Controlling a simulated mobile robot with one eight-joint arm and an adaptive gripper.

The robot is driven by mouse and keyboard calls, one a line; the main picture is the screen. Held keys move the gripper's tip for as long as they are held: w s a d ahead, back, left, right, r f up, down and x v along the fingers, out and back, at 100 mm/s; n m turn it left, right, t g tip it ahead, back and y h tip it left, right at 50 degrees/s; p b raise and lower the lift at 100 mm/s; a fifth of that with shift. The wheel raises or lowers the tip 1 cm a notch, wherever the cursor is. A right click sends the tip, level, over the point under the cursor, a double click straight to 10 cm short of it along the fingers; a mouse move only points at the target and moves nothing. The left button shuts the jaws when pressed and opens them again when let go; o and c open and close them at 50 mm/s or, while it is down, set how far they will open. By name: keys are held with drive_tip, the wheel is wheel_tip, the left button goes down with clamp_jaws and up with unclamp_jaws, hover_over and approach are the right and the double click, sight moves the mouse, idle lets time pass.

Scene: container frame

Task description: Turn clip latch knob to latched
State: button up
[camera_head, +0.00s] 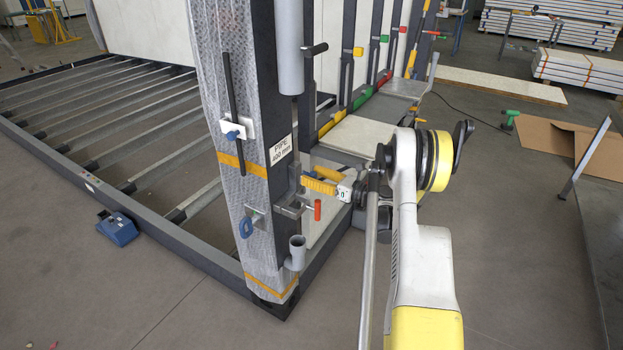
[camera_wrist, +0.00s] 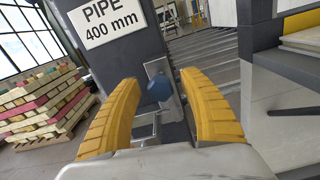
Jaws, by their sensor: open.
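In the wrist view a round blue knob (camera_wrist: 159,88) sits in front of a small metal plate (camera_wrist: 157,67) on the dark post (camera_wrist: 115,58). My gripper (camera_wrist: 159,78) is open, with one yellow finger on each side of the knob. I see a gap on both sides, and no clear contact. In the head view my gripper (camera_head: 308,178) points left at the post, just below the "PIPE 400 mm" label (camera_head: 281,150). I cannot make out this knob there; the fingers may hide it. Whether it is latched cannot be told.
On the post's left face are a blue knob with a white plate (camera_head: 235,131) and a blue loop handle (camera_head: 246,227). A clamp with a red handle (camera_head: 317,209) is just below my fingers. A grey pipe cup (camera_head: 297,252) sits lower. Open floor (camera_head: 530,270) lies right.

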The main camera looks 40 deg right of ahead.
drive_tip(key=shift+c, duration=0.6)
clamp_jaws()
drive_tip(key=shift+m, duration=0.5)
drive_tip(key=shift+o, duration=0.6)
unclamp_jaws()
